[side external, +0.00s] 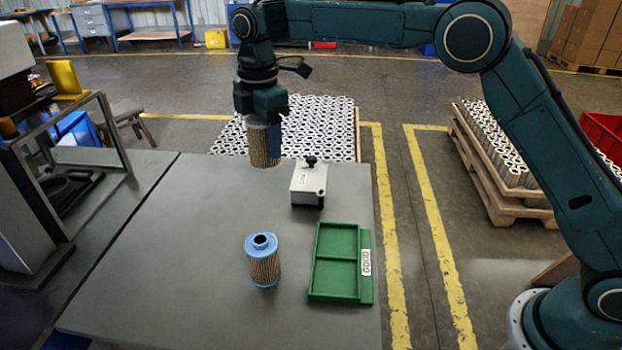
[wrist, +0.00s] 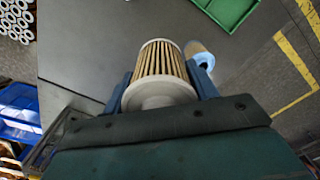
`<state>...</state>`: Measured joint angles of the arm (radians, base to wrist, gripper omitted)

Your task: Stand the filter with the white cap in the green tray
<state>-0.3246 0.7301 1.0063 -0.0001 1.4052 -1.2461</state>
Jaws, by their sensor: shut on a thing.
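My gripper (side external: 262,122) is shut on the filter with the white cap (side external: 264,148), a cylinder with tan pleats. It holds the filter upright in the air over the far part of the table. In the wrist view the white-capped filter (wrist: 160,72) sits between the two blue fingers of my gripper (wrist: 162,88). The green tray (side external: 338,297) lies on the table at the near right, apart from the gripper, with two empty compartments visible. Part of the green tray (wrist: 232,12) also shows at the top of the wrist view.
A filter with a blue cap (side external: 263,262) stands on the table left of the tray, also in the wrist view (wrist: 198,52). A grey box with a black knob (side external: 309,184) stands behind the tray. A metal frame (side external: 118,135) is at the left. The table's left-middle is clear.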

